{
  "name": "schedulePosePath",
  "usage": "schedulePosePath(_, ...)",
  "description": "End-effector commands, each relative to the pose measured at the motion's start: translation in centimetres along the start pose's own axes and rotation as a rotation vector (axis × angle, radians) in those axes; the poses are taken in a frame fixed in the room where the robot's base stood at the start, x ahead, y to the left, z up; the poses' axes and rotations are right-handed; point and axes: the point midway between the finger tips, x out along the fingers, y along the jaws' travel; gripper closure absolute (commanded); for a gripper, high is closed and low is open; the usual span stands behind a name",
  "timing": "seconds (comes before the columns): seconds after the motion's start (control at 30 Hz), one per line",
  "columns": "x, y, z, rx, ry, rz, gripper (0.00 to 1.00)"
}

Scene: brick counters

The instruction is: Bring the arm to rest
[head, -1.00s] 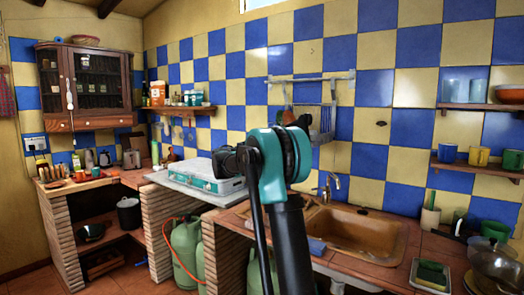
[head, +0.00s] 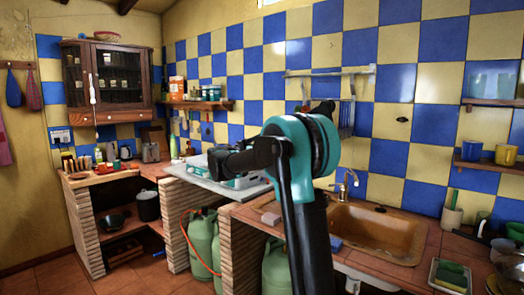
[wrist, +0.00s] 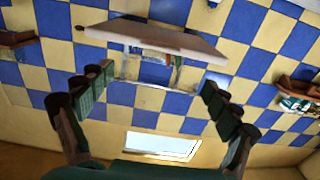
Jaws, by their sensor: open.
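My gripper (wrist: 152,98) shows in the wrist view with its two dark green and brown fingers spread wide on either side. The space between them is empty, with the tiled wall beyond. In the head view my arm rises from the bottom centre to a large teal joint, and its dark far part points left over the counter. The fingers cannot be made out there.
A blue-and-cream tiled wall (head: 340,52) stands behind. A sink (head: 378,232) lies right of my arm, and a teal-sided hob (head: 240,181) lies behind its end. Green gas bottles (head: 203,240) stand below. A wooden cabinet (head: 108,82) hangs left. Floor (head: 40,285) is clear at lower left.

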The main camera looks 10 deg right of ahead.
Motion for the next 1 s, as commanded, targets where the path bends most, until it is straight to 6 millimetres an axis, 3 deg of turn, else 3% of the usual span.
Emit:
schedulePosePath(0.17, 0.0, 2.8, 2.4, -0.048, -0.077, 0.015, 0.1)
schedulePosePath(0.33, -1.6, 9.9, 9.7, -0.184, -0.303, 0.016, 0.1)
schedulePosePath(0.47, -4.5, 15.7, 16.2, -0.293, -0.5, -0.031, 0.1)
schedulePosePath(0.67, -11.2, 23.4, 25.7, -0.427, -0.775, -0.187, 0.1)
schedulePosePath(0.8, -17.3, 27.8, 31.8, -0.493, -0.936, -0.356, 0.1)
schedulePosePath(1.0, -26.0, 32.1, 38.2, -0.534, -1.075, -0.62, 0.1)
